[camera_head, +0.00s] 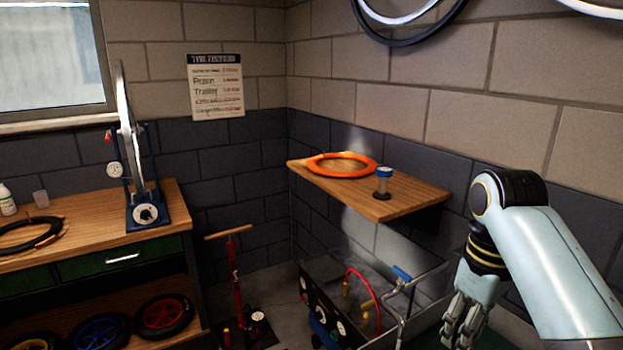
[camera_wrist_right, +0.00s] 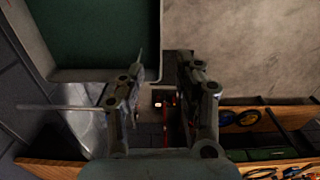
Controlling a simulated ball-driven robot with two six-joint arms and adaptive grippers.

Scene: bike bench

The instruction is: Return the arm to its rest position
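My right arm (camera_head: 550,250) comes in from the right edge in the head view, bent at a pale blue elbow with dark and yellow bands. My right gripper (camera_head: 468,320) hangs down at its end, right of the clear-walled tank and below the wooden wall shelf. In the right wrist view the two fingers of my right gripper (camera_wrist_right: 162,75) stand apart, with nothing held between them. My left arm and gripper are not in view.
A wooden wall shelf (camera_head: 400,200) holds an orange tyre (camera_head: 342,165) and a blue-capped jar (camera_head: 383,182). Below is a clear tank (camera_head: 425,285) with a red hose. A floor pump (camera_head: 237,290) and workbench (camera_head: 90,245) stand left. Green surface (camera_wrist_right: 90,35) shows below the gripper.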

